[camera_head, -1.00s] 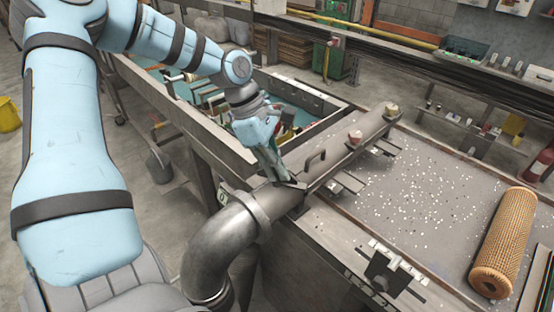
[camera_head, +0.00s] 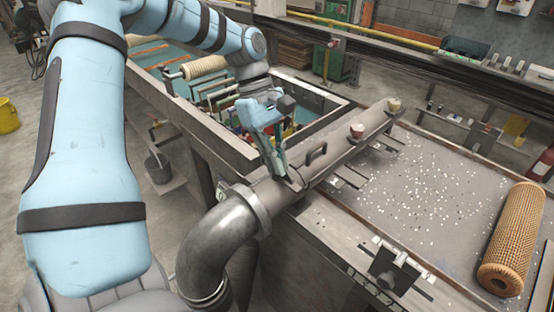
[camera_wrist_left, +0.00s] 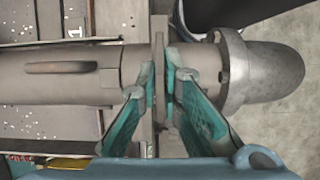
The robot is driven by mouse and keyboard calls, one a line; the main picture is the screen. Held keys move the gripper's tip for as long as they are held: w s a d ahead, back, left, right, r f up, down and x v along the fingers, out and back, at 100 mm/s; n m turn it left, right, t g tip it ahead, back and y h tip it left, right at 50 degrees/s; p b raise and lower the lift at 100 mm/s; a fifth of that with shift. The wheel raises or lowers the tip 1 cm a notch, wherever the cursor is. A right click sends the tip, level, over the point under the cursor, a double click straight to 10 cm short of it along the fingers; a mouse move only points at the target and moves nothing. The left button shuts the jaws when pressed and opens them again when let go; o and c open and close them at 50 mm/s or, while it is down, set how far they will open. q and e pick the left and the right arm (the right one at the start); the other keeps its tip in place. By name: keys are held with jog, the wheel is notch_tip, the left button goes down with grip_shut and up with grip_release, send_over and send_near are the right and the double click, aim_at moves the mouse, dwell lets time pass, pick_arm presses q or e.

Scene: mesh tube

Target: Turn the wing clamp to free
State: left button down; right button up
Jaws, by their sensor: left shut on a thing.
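A grey metal pipe housing (camera_head: 335,148) lies across the bench, with a U-shaped handle (camera_head: 316,153) on top. Near its end by the elbow is the wing clamp, a thin upright plate (camera_wrist_left: 159,62) seen edge-on in the left wrist view. My left gripper (camera_head: 284,177) reaches down to the housing there. Its teal fingers (camera_wrist_left: 160,85) stand on either side of the plate and are shut on it. The fingers partly hide the clamp in the head view. A tan mesh tube (camera_head: 513,235) lies on the bench at the right. My right gripper is not in view.
A grey elbow pipe (camera_head: 205,245) joins the housing through a flange (camera_head: 247,207). A teal-lined tank (camera_head: 295,85) with racks stands behind my left arm. White specks lie on the bench top (camera_head: 425,190). A small bracket (camera_head: 388,272) sits at its front edge.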

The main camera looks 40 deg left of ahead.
pick_arm(q)
jog(key=c, duration=1.8)
grip_release()
jog(key=shift+o, duration=0.2)
jog(key=v, duration=1.2)
